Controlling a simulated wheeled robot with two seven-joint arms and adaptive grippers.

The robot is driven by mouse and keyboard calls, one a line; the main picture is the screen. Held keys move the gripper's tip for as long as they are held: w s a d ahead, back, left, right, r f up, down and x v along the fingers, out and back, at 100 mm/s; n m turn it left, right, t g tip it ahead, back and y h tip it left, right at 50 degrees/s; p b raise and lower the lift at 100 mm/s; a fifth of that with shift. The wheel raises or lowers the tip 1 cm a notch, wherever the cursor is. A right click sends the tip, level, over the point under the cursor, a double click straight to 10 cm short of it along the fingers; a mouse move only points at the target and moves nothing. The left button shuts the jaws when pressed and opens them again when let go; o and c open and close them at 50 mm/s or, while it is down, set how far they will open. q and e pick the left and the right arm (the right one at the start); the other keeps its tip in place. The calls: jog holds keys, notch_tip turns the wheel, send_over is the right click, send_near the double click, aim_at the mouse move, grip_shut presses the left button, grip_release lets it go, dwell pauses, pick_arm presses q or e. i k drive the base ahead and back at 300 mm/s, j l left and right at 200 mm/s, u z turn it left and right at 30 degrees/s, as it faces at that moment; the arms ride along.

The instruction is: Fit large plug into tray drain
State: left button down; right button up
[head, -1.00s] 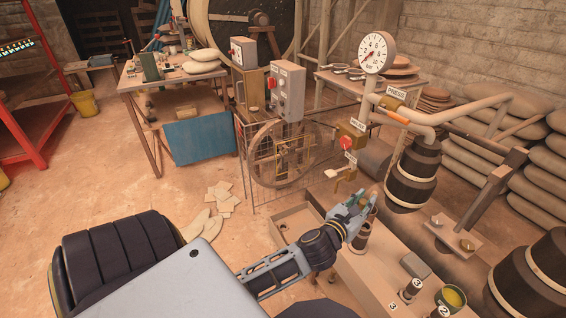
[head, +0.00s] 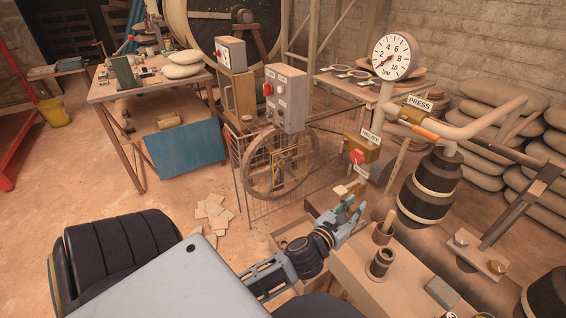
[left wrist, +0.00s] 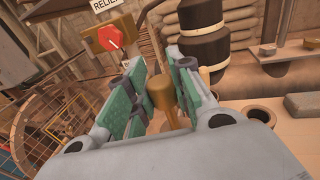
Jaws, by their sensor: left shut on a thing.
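The shallow box-like tray (head: 283,238) lies below and left of the gripper, partly covered by my arm. I cannot make out its drain. My right gripper is not in view.
The cups (head: 380,262) stand on the bench close to the right of the gripper; the rear one holds a stick. A red relief valve (head: 357,157) and a wire cage (head: 240,170) with a handwheel are behind. Black barrels (head: 430,185) stand to the right.

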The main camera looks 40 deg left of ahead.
aim_at(284, 246)
jog(key=i+j+z, duration=0.15)
jog(key=j, duration=0.75)
jog(key=j+z, duration=0.15)
jog(key=j, duration=0.75)
